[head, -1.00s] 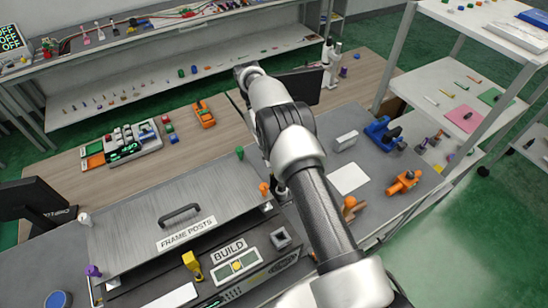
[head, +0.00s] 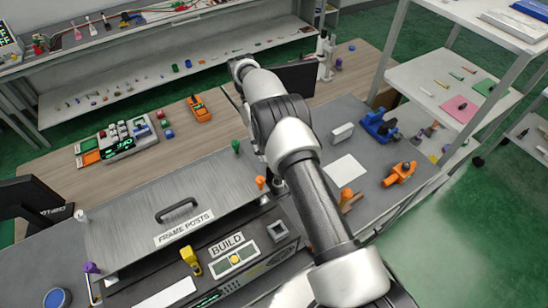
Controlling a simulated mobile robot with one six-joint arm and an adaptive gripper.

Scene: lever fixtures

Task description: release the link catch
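No part is marked as the link catch, and I cannot tell which it is. On the grey bench to the right of my arm are a blue clamp-like fixture (head: 378,127) and an orange fixture (head: 399,173). A small orange knob (head: 346,195) stands close beside my arm. To the left, a yellow lever-like part (head: 191,261) stands in front of the panel labelled FRAME POSTS (head: 150,205). My arm reaches up the middle of the head view and hides part of the bench. My gripper is not visible.
The panel has a dark handle (head: 178,209) and coloured posts at its corners. A BUILD box (head: 232,256) sits in front of it. A white block (head: 342,133) and a white sheet (head: 346,170) lie right of my arm. A shelf rack (head: 455,85) stands at the right.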

